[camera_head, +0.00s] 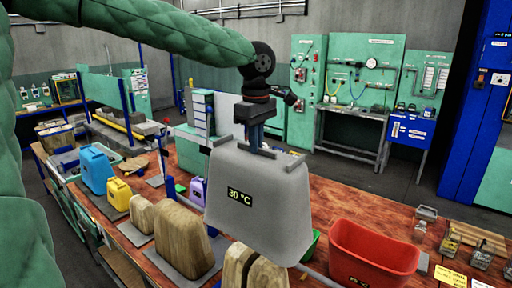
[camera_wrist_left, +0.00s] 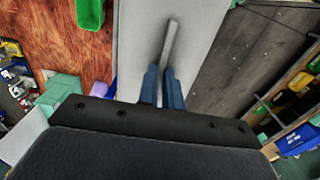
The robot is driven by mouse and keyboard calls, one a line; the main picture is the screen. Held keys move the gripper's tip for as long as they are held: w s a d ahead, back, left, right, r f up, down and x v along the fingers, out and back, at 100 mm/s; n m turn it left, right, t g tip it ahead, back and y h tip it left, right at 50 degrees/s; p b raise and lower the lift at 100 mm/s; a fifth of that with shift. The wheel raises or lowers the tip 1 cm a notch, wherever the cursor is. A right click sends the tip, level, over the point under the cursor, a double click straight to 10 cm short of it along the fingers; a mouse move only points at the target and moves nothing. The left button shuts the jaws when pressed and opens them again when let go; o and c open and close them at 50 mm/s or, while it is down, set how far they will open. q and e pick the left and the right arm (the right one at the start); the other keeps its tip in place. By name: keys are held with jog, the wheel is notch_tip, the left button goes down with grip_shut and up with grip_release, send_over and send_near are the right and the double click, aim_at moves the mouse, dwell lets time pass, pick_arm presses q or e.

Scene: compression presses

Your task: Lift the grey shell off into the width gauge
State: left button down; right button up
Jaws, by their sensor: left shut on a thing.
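The grey shell (camera_head: 262,205), with a "30 °C" label on its face, hangs upright above the wooden table, in front of the other things there. My left gripper (camera_head: 262,150) is over its top and shut on its raised rib. In the left wrist view the blue fingers (camera_wrist_left: 162,88) close on that rib, on the shell's pale grey top (camera_wrist_left: 140,45). Below the shell, two wooden forms (camera_head: 236,266) are partly hidden by it. I cannot tell which thing is the width gauge. My right gripper is not in view.
A red bin (camera_head: 372,250) stands right of the shell, with a green bin (camera_head: 310,243) partly hidden behind the shell. Wooden blocks (camera_head: 182,238) on grey plates, a yellow container (camera_head: 118,195) and a blue one (camera_head: 96,170) stand left. Small metal fixtures (camera_head: 483,250) stand at right.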

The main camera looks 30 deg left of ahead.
pick_arm(q)
notch_tip(320, 180, up, 9)
jog(key=shift+r, duration=0.15)
dwell(0.6)
